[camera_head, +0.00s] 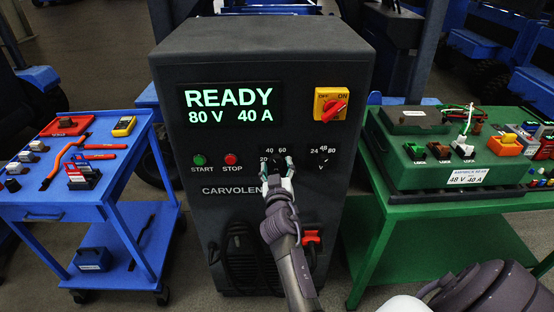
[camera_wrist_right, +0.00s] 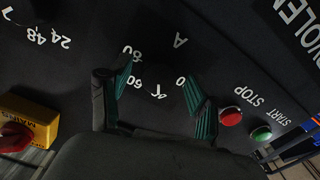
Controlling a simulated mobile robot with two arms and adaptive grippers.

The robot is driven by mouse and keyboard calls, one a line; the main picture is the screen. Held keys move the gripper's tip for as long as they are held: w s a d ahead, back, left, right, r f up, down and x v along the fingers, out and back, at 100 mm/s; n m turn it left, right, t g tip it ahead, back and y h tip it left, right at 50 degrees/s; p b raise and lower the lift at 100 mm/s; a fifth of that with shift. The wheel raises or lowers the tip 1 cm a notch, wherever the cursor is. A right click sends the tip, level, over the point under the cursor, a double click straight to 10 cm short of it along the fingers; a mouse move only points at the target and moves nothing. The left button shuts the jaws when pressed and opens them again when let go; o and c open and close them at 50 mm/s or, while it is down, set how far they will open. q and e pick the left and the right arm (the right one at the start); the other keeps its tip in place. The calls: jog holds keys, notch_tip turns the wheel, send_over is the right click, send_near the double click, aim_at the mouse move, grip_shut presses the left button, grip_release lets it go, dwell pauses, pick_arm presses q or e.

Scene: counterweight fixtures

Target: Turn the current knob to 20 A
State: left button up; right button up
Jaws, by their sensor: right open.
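The dark charger cabinet (camera_head: 200,65) stands upright in the middle of the head view. Its green display (camera_head: 228,104) reads READY, 80 V, 40 A. My right gripper (camera_head: 278,172) is at the current dial, on the lower middle of the panel, and covers most of it. I see 20, 40 and 60 around it. In the right wrist view my right gripper (camera_wrist_right: 157,98) is open, its green-padded fingers apart on either side of the dial area. The dark knob is hard to make out, and I cannot tell whether the fingers touch it. My left gripper is not in view.
The voltage knob (camera_head: 322,158) is close right of my gripper. START (camera_head: 199,160) and STOP (camera_head: 231,159) buttons are to the left. The red rotary switch (camera_head: 333,106) is above right. A blue cart (camera_head: 120,210) and green bench (camera_head: 400,200) flank the cabinet.

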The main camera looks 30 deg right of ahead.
jog(key=shift+s+r, duration=0.1)
jog(key=shift+r, duration=0.05)
jog(key=shift+a, duration=0.1)
jog(key=shift+c, duration=0.5)
jog(key=c, duration=1)
jog(key=shift+c, duration=0.2)
jog(key=shift+n, duration=0.4)
jog(key=n, duration=1.1)
jog(key=shift+n, duration=0.3)
